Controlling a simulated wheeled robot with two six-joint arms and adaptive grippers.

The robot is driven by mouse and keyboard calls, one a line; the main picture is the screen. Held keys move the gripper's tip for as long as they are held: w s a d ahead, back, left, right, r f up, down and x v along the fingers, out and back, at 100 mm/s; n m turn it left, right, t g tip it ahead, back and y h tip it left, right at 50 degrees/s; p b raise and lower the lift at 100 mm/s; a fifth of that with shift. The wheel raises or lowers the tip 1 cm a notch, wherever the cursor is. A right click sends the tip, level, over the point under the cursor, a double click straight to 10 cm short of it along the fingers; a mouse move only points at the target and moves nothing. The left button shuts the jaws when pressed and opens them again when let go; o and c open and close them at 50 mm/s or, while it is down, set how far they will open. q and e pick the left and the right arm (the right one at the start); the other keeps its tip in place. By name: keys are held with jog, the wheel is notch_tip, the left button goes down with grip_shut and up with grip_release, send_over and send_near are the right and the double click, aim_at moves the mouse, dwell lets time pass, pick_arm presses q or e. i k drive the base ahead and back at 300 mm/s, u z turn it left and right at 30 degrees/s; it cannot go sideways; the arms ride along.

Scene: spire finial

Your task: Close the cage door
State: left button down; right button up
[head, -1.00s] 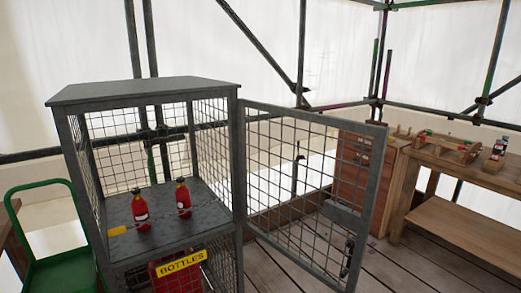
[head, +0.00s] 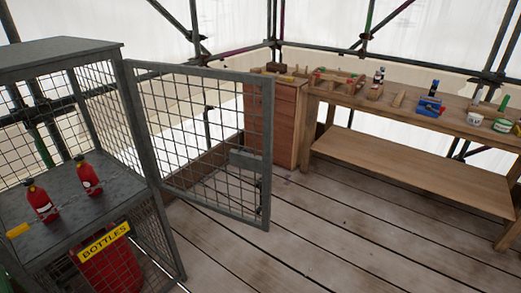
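The cage (head: 62,46) is a grey metal frame with mesh sides at the left of the head view. Its mesh door (head: 200,135) is hinged on the cage's right front post and stands wide open, swung out to the right. A latch plate (head: 245,160) sits near the door's free edge. Two red bottles, one on the left (head: 42,202) and one on the right (head: 88,176), stand on the upper shelf. A yellow sign reading BOTTLES (head: 104,243) is on the lower part, with a red object (head: 112,270) behind it. Neither gripper is in view.
A wooden workbench (head: 420,165) with tools and tubs stands at the right and back. A wooden cabinet (head: 272,120) stands behind the door. The plank floor (head: 330,230) in front of the door is clear. Scaffold poles and white sheeting surround the place.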

aim_at(263, 165)
jog(key=z, duration=1.15)
jog(key=i, duration=2.8)
jog(key=u, duration=3.85)
jog(key=i, duration=0.5)
jog(key=u, duration=0.1)
